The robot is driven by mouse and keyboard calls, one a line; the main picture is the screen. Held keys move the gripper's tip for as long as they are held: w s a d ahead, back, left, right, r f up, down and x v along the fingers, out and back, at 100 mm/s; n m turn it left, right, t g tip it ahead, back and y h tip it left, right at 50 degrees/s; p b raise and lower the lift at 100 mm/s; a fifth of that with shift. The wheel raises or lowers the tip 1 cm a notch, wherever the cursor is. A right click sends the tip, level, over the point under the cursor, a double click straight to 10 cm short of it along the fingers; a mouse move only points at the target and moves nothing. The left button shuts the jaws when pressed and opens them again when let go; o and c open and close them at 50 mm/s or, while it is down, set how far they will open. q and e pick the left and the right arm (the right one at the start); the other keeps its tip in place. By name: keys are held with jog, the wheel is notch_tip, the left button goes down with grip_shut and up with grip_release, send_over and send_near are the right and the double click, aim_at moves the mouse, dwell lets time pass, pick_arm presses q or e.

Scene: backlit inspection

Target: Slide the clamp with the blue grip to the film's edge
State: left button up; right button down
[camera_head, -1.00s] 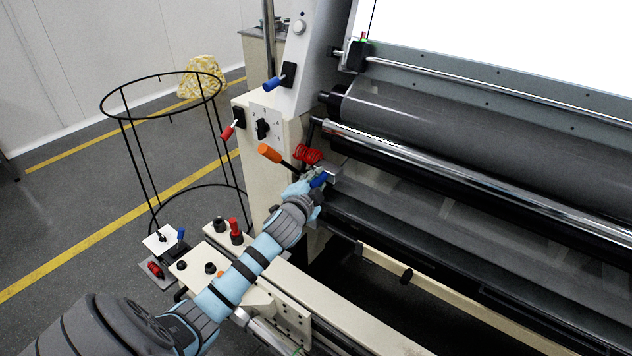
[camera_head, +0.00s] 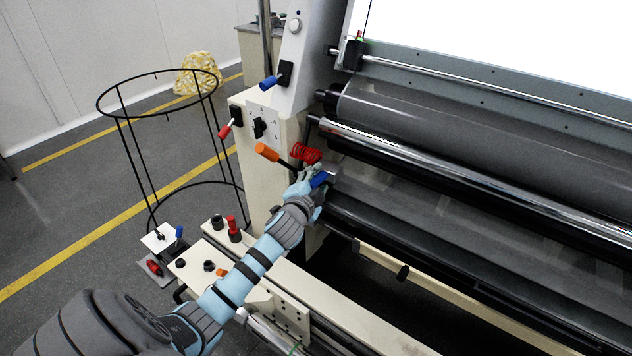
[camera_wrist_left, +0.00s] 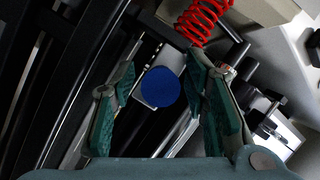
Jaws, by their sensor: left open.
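The clamp's blue grip (camera_head: 319,180) shows at the left end of the machine's rollers, beside a small grey metal block (camera_head: 333,172). My left gripper (camera_head: 311,178) reaches it from the lower left. In the left wrist view the blue grip (camera_wrist_left: 166,88) appears as a round end between the two green-padded fingers of my left gripper (camera_wrist_left: 165,78). The fingers are spread, with a gap on both sides of the grip. The fingers partly hide the clamp in the head view. I cannot tell exactly where the film's edge lies. My right gripper is not in view.
A red coiled hose (camera_head: 306,154) and an orange handle (camera_head: 267,152) sit close above the gripper. A chrome roller (camera_head: 450,165) runs to the right. Another blue handle (camera_head: 270,83) is on the side panel. A black wire stand (camera_head: 160,115) is at left.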

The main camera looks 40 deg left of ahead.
pick_arm(q)
jog(key=v, duration=1.2)
notch_tip(320, 180, down, 21)
jog(key=s+a+n+g+h, duration=0.2)
jog(key=s+g, duration=0.1)
jog(key=g, duration=0.1)
jog(key=s+f+n+g, duration=0.3)
jog(key=s+f, duration=0.7)
jog(key=f, duration=0.5)
jog(key=s+d+f+g+h, duration=0.1)
jog(key=s+d+f, duration=0.3)
jog(key=s, duration=0.5)
jog(key=s+d+f+n+g, duration=0.1)
jog(key=s+d+f+g, duration=0.2)
jog(key=s, duration=0.6)
jog(key=s+d+f+n+g+h, duration=0.1)
jog(key=s+d+f+g, duration=0.1)
jog(key=s+d+f, duration=0.3)
jog(key=s+f, duration=0.1)
jog(key=s, duration=0.3)
jog(key=shift+f+h, duration=0.2)
jog(key=shift+h, duration=0.1)
